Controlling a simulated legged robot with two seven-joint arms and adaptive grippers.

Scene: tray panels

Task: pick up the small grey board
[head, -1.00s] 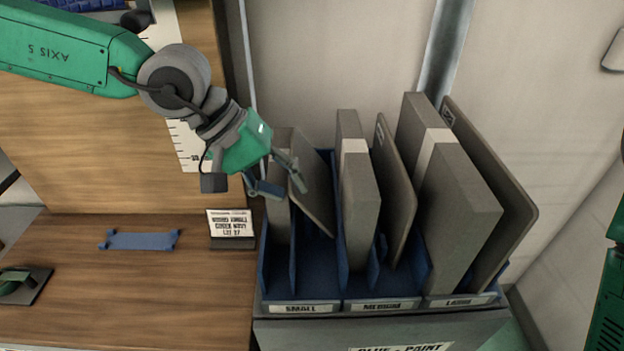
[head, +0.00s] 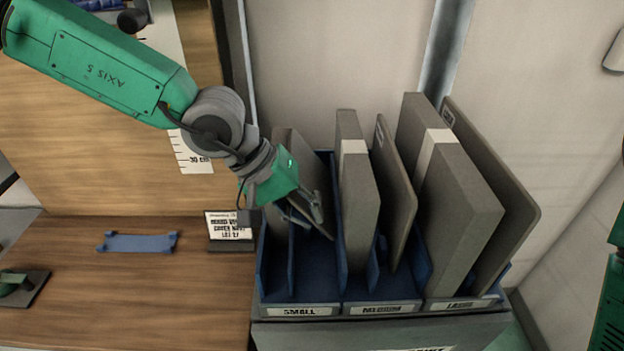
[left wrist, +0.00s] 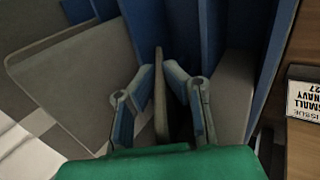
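The small grey board (head: 319,178) leans in the slot marked SMALL of the blue rack (head: 305,290). My left gripper (head: 304,212) is at this board, partly covering it in the head view. In the left wrist view the thin edge of the small grey board (left wrist: 160,95) stands between the two fingers of my left gripper (left wrist: 160,78). The fingers are apart, one on each side of the board, with narrow gaps; I see no clear grip. My right gripper is out of view.
A thick grey block (head: 281,180) stands left of the board. The medium block (head: 358,200), medium board (head: 396,205), large block (head: 460,215) and large board (head: 500,200) stand to the right. A label card (head: 230,226) and blue bracket (head: 138,242) are on the wooden bench.

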